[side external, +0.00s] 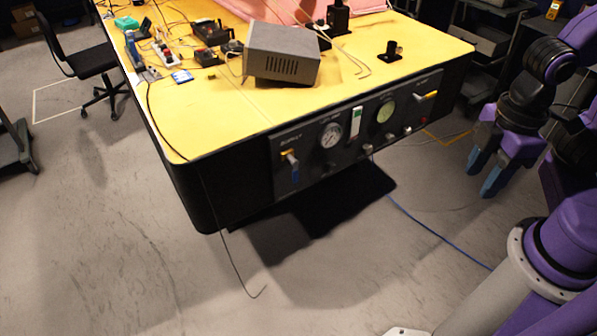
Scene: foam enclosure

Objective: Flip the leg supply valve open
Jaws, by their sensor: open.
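The black front panel (352,132) of the yellow-topped table carries the valves. At its left end, under a label that reads SUPPLY, is a valve with a small yellow lever (289,154) and a blue part hanging below it. At the right end is a second valve with a yellow lever (428,96) sticking out sideways. I cannot read which one is marked for the leg. My purple gripper (490,184) with blue fingertips hangs at the right, pointing down. It is open, empty and apart from the panel and both levers.
Between the valves are a round white gauge (331,135), a greenish dial (386,111) and small knobs. A grey metal box (282,53) and electronics sit on the tabletop (210,105). A blue hose (430,231) crosses the floor. Open space lies between my gripper and the panel.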

